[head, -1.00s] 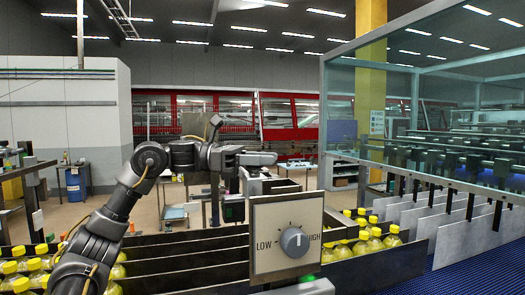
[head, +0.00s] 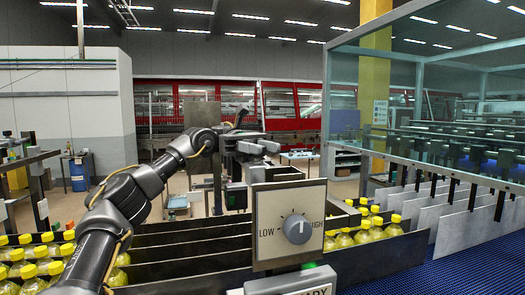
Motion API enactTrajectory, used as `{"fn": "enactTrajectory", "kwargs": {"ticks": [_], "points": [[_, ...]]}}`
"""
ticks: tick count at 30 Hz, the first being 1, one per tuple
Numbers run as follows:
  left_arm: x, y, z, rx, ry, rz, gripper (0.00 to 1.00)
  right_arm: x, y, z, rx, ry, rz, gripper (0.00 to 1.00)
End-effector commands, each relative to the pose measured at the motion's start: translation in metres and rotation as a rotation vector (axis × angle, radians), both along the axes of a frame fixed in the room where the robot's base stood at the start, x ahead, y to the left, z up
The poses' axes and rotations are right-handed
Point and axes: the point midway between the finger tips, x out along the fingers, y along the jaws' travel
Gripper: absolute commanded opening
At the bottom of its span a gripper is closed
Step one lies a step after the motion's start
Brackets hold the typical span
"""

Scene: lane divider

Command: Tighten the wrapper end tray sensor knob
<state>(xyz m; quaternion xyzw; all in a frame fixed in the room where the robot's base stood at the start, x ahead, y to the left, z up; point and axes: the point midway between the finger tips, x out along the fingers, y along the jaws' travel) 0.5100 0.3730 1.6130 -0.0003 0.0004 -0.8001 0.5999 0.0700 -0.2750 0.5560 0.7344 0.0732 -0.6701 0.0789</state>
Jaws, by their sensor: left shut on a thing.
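The knob (head: 297,229) is a round grey dial with a white pointer mark, on a square cream panel (head: 270,206) marked LOW on the left and HIGH on the right. The pointer stands near the upright middle. My left arm comes in from the lower left. My left gripper (head: 263,146) is above and to the left of the knob, apart from it, beyond the panel's top edge. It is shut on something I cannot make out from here. My right gripper is not in view.
Dark lane rails (head: 190,252) run left of the panel, with yellow-capped bottles (head: 30,265) at left and more bottles (head: 365,232) at right. A grey box (head: 290,282) sits below the panel. A blue conveyor (head: 450,258) and glass guard (head: 450,90) are at right.

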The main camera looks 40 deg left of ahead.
Motion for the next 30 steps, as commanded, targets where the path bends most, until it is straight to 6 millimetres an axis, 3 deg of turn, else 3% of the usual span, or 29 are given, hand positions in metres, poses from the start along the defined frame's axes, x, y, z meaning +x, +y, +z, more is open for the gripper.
{"fn": "enactTrajectory", "kwargs": {"ticks": [12,28,29,30], "points": [[-0.0026,0.0007,0.0013,-0.003,-0.002,-0.173,0.11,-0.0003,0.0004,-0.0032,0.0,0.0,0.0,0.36],[-0.0034,0.0011,0.0025,-0.003,-0.003,-0.192,0.11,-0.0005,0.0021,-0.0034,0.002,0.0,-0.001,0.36],[-0.0034,0.0011,0.0025,-0.003,-0.003,-0.192,0.36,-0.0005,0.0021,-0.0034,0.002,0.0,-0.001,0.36],[-0.0034,0.0011,0.0025,-0.003,-0.003,-0.192,0.41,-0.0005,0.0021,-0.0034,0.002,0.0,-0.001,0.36]]}}
